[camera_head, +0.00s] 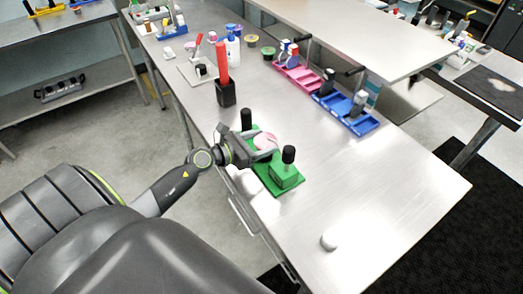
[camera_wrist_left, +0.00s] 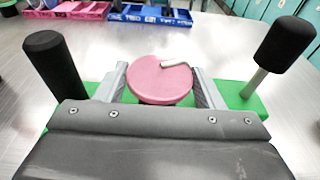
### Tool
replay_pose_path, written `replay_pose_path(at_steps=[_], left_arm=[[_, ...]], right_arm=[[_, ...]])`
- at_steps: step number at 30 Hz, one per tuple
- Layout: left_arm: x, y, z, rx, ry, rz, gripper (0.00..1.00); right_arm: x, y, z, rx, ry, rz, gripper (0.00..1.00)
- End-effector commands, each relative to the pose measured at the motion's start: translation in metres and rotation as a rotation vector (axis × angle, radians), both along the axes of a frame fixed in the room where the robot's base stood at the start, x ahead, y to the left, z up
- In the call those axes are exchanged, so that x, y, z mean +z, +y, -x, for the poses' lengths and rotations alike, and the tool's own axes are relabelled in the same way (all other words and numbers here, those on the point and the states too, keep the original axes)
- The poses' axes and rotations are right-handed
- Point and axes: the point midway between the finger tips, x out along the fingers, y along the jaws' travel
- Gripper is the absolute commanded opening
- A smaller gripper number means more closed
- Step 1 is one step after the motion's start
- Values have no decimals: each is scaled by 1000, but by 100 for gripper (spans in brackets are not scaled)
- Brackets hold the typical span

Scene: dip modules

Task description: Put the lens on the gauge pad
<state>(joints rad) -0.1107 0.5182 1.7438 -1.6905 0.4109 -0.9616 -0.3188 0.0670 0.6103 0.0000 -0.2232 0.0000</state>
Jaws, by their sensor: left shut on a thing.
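A pink round disc, which I take to be the lens (camera_head: 265,141), is between the fingers of my left gripper (camera_head: 261,146). In the left wrist view the pink lens (camera_wrist_left: 160,82) has a finger against each side, and a bent grey pin lies over its far right part. A green gauge stand (camera_head: 288,178) with black-knobbed posts is directly below and around the gripper. Its green base (camera_wrist_left: 245,100) shows beside the fingers in the wrist view. The pad is hidden under the lens; I cannot tell whether they touch. My right gripper is not in view.
A white round object (camera_head: 329,241) lies near the table's front right. Pink (camera_head: 295,75) and blue (camera_head: 350,113) trays stand at the back. A black holder (camera_head: 225,94) with a red handle stands behind the stand. The steel table (camera_head: 390,190) is clear to the right.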

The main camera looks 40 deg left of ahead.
Motion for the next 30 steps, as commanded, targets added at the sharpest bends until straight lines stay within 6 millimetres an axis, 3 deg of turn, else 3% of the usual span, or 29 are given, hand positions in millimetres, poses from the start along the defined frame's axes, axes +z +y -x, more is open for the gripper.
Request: replay_pose_path(at_steps=[3, 8, 19, 20, 21, 30], left_arm=[[-21, 0, 0, 2, 3, 4, 41], [-31, 0, 0, 0, 1, 2, 41], [-35, 0, 0, -1, 0, 1, 41], [-34, 0, 0, -1, 0, 1, 65], [-33, 0, 0, -1, 1, 1, 70], [-32, 0, 0, -1, 1, 1, 71]], right_arm=[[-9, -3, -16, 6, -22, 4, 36], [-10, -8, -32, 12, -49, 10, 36], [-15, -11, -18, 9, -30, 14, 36], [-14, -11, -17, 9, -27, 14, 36], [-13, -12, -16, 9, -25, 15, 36], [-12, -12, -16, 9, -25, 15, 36]])
